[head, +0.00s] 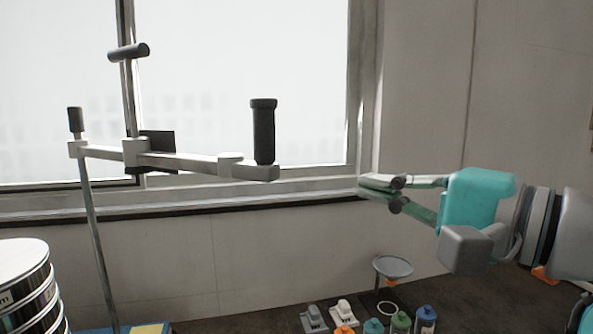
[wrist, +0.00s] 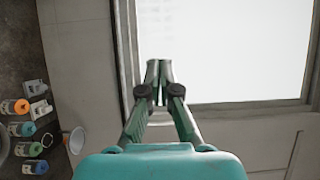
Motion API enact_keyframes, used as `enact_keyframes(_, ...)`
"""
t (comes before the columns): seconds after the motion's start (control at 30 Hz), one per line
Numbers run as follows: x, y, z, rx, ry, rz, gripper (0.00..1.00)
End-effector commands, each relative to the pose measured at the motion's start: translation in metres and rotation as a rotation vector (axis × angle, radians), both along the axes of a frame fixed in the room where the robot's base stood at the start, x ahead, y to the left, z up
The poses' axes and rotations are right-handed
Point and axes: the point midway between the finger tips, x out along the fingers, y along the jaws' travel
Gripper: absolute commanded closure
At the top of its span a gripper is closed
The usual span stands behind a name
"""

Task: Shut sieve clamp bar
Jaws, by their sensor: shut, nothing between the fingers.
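The sieve clamp bar (head: 185,160) is a pale grey horizontal bar in the head view, raised well above the sieve stack. A black upright handle (head: 264,135) stands at its right end, and a thin metal rod (head: 95,230) runs down from its left end. The sieve stack (head: 25,285) is at the lower left, cut off by the frame edge. My gripper (head: 366,187) is to the right of the handle and a little lower, apart from it. Its fingers are shut and empty in the wrist view (wrist: 159,68), where the bar does not show.
A funnel on a stand (head: 393,267) and several small bottles (head: 400,322) stand on the dark bench below my gripper. A window (head: 240,75) with a sill is behind the bar. The air between handle and gripper is clear.

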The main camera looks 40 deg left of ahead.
Motion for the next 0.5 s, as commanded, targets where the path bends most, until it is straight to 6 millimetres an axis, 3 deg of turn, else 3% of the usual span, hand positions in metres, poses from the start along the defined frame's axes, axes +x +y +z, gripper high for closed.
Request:
enact_keyframes(0.1, -0.008, 0.002, 0.012, -0.013, -0.002, 0.019, 1.00)
enact_keyframes(0.27, -0.009, 0.011, 0.014, -0.017, 0.001, 0.027, 1.00)
enact_keyframes(0.5, -0.003, 0.049, 0.014, -0.016, 0.002, 0.029, 1.00)
